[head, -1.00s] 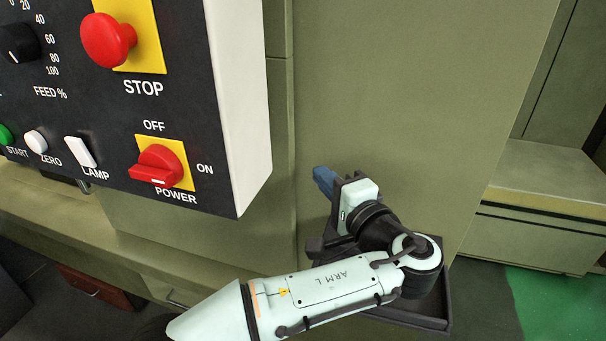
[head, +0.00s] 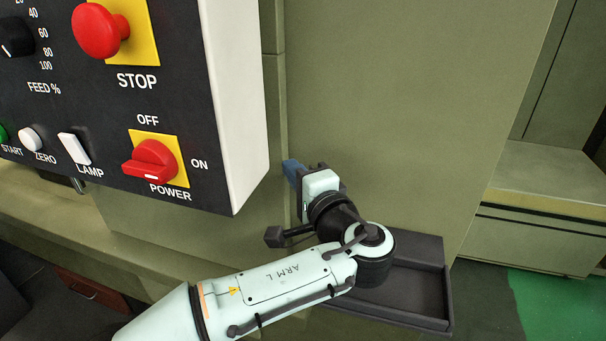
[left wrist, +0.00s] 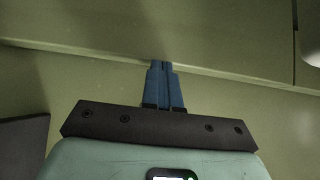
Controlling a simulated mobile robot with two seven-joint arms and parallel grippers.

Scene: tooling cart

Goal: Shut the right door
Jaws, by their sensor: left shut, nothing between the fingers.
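A large olive panel (head: 400,110) fills the middle of the head view. It appears to be the right door, but I cannot tell for certain or see how far it stands open. My left gripper (head: 290,168) is in front of the panel's left edge, close to a vertical seam. In the left wrist view its blue fingers (left wrist: 161,85) are together and empty, with the tips at or close to a long seam edge in the olive surface. I cannot tell whether they touch it. My right gripper is in neither view.
A control box (head: 110,150) with a red stop button (head: 100,30) and a power switch (head: 150,160) hangs at the left, close to my left gripper. A dark tray (head: 415,290) sits below the panel's middle. Green floor (head: 545,305) shows at lower right.

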